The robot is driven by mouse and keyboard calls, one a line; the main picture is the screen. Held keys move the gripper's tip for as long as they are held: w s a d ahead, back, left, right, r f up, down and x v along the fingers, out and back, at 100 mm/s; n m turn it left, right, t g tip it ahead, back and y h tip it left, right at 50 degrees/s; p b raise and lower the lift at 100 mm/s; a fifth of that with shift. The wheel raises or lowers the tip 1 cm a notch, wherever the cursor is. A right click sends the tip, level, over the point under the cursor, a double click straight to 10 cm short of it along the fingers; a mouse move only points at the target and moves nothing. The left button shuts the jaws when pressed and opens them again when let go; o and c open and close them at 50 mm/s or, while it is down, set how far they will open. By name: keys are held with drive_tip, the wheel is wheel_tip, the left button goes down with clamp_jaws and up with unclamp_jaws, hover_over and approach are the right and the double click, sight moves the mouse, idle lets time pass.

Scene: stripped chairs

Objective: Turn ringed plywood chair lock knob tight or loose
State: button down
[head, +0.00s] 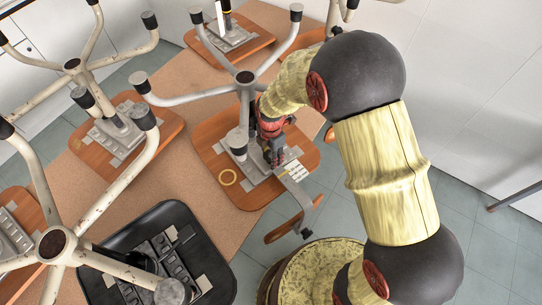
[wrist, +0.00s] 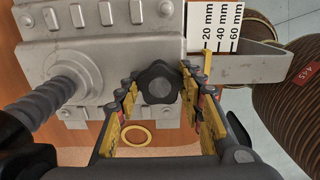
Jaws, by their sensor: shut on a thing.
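The ringed plywood chair (head: 215,160) lies upside down with its brown seat up and a yellow ring (head: 228,177) on it. The ring also shows in the wrist view (wrist: 136,136). The black star-shaped lock knob (wrist: 158,84) sits beside the grey metal mechanism plate (wrist: 100,60). My gripper (head: 272,155) is over this chair's mechanism. In the wrist view its fingers (wrist: 164,92) stand on either side of the knob, shut on it. In the head view my gripper hides the knob.
A grey bracket (wrist: 245,66) and a white scale marked 20, 40 and 60 mm (wrist: 222,25) are right of the knob. A ribbed grey post (wrist: 50,102) is at left. Other upturned chairs, one with a black seat (head: 205,240), crowd the brown surface (head: 175,85).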

drive_tip(key=shift+s+d+f+n, duration=0.2)
drive_tip(key=shift+s+f+n, duration=0.25)
drive_tip(key=shift+n, duration=0.45)
drive_tip(key=n, duration=0.3)
drive_tip(key=shift+p, duration=0.3)
drive_tip(key=n, duration=0.4)
drive_tip(key=c, duration=1.2)
unclamp_jaws()
drive_tip(key=shift+w+n, duration=0.1)
drive_tip(key=shift+n, duration=0.2)
drive_tip(key=o, duration=0.4)
drive_tip(key=shift+w+r, duration=0.1)
drive_tip(key=shift+r, duration=0.05)
drive_tip(key=shift+c, duration=0.2)
drive_tip(key=shift+w+a+r, duration=0.1)
drive_tip(key=shift+r+p, duration=0.1)
drive_tip(key=shift+p, duration=0.2)
